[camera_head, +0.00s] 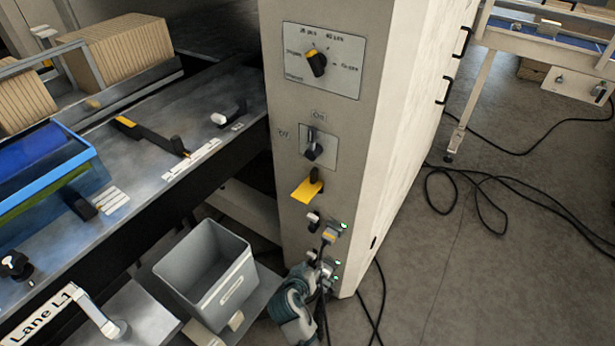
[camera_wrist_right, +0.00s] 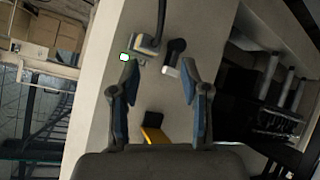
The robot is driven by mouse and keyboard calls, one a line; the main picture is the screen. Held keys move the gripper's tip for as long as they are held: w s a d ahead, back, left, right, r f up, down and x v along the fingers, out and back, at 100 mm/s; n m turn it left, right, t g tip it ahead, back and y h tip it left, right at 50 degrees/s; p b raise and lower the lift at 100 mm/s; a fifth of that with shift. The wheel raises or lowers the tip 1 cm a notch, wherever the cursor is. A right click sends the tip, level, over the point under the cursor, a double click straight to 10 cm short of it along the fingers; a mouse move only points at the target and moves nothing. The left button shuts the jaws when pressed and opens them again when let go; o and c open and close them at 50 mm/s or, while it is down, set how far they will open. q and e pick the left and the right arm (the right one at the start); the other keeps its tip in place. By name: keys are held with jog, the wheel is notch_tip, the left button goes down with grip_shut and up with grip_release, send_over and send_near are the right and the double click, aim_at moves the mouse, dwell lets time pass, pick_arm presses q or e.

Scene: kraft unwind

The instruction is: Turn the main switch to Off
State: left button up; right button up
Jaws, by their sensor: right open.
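The main switch (camera_head: 313,146) is a dark knob on a light square plate on the cabinet front. "On" is printed above the plate and another label, hard to read, stands at its left. The knob looks upright, toward "On". My right gripper (camera_head: 308,277) is low in front of the cabinet, well below the switch, beside the lower plugs. In the right wrist view the gripper (camera_wrist_right: 159,72) is open, its two blue-grey fingers apart with nothing between them. The switch cannot be made out there. My left gripper is not in view.
A selector dial (camera_head: 316,64) sits above the switch. A yellow tag (camera_head: 306,190) with a black knob, also in the wrist view (camera_wrist_right: 154,134), and plugs (camera_head: 331,235) with green lights sit below. A grey bin (camera_head: 206,275) stands left of the gripper. Cables lie on the right floor.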

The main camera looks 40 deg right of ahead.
jog(key=w+r+m+h, duration=0.2)
jog(key=w+r, duration=0.2)
jog(key=r, duration=0.4)
jog(key=w+r+m+h, duration=0.1)
jog(key=w+r+h, duration=0.1)
jog(key=w+r, duration=0.35)
jog(key=m+h, duration=0.4)
send_near(310, 140)
jog(key=b+x, duration=0.1)
jog(key=x, duration=0.8)
jog(key=shift+w+f, duration=0.1)
jog(key=shift+w+d, duration=0.25)
jog(key=shift+d, duration=0.3)
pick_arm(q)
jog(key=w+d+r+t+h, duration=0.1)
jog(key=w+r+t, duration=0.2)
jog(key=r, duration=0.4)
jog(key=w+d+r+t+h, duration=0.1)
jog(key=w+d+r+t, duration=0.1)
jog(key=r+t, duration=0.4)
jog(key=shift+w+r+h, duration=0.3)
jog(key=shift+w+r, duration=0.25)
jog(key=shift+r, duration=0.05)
pick_arm(e)
jog(key=shift+d, duration=0.25)
jog(key=shift+t, duration=0.3)
grip_shut()
